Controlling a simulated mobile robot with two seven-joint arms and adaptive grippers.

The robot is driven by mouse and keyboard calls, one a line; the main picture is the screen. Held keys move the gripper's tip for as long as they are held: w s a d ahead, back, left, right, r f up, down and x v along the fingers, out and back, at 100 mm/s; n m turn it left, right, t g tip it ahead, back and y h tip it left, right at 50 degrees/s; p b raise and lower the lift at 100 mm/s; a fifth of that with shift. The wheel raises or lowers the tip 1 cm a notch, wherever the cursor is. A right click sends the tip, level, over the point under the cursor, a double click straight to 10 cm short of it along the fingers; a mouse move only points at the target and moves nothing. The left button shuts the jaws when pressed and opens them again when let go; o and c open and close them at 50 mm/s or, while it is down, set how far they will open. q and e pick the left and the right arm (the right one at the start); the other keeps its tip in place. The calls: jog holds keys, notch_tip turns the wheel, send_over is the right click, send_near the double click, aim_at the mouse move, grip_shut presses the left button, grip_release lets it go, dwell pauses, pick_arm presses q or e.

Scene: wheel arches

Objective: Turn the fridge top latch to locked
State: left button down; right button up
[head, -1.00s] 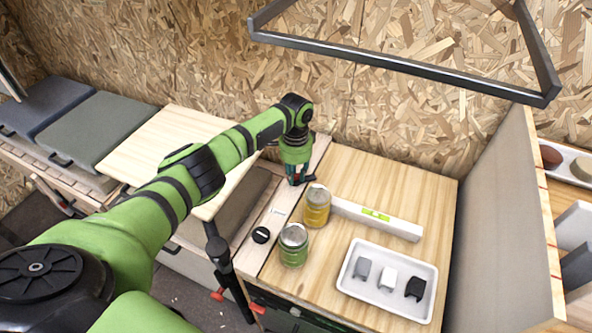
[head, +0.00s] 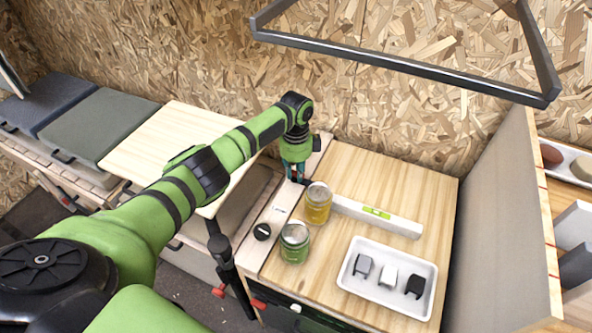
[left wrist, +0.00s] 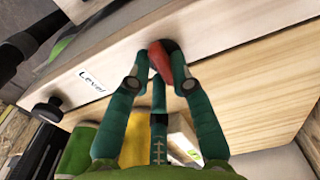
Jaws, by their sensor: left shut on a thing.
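My left gripper (head: 294,178) reaches down to the back end of the pale strip along the counter's left side. In the left wrist view its green fingers (left wrist: 160,66) are closed on a small red-and-black lever (left wrist: 178,62), which seems to be the latch. The lever sits on the pale strip (left wrist: 120,70). In the head view my gripper hides the lever. No lock marking is readable, so its setting cannot be told. My right gripper is not in view.
A yellow jar (head: 318,203) and a green jar (head: 294,242) stand close in front of my left gripper. A white level bar (head: 385,218), a white tray (head: 350,290) of clips and a black knob (head: 262,232) lie around. A dark frame (head: 400,62) hangs above.

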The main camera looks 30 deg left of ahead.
aim_at(296, 174)
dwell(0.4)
pick_arm(q)
jog(key=c, duration=1.1)
grip_release()
jog(key=shift+r, duration=0.1)
notch_tip(296, 174, up, 12)
jog(key=shift+s, duration=0.1)
